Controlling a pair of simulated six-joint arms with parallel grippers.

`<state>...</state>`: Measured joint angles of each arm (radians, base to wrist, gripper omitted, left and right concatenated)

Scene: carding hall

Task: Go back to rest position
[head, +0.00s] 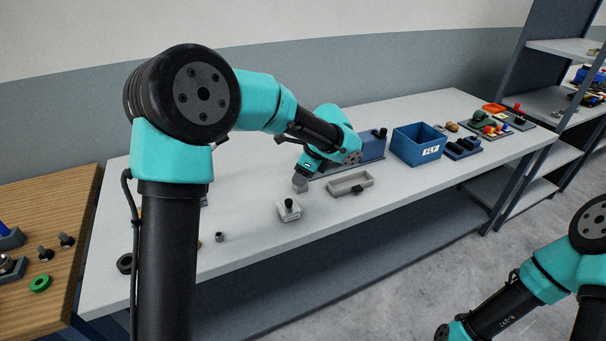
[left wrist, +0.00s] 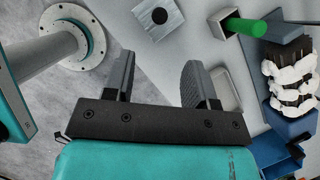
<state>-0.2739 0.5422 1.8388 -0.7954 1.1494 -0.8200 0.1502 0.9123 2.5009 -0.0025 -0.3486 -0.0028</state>
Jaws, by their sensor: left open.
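My left gripper (head: 300,184) reaches over the white-grey table (head: 240,225), jaws pointing down, near the front of a blue unit (head: 370,149). In the left wrist view its two dark fingers (left wrist: 160,78) stand wide apart with nothing between them. A pale square block with a black knob (head: 289,210) sits just in front of the gripper; it also shows in the left wrist view (left wrist: 159,18). My right arm (head: 505,308) hangs at the lower right over the floor; its gripper is outside the picture.
A shallow grey tray (head: 350,182) lies right of the gripper, a dark knob at its front edge. A blue bin marked FLY (head: 417,145) stands beyond. White fluffy pieces (left wrist: 291,77) and a green cylinder (left wrist: 246,27) show in the wrist view. A wooden table (head: 40,310) is at left.

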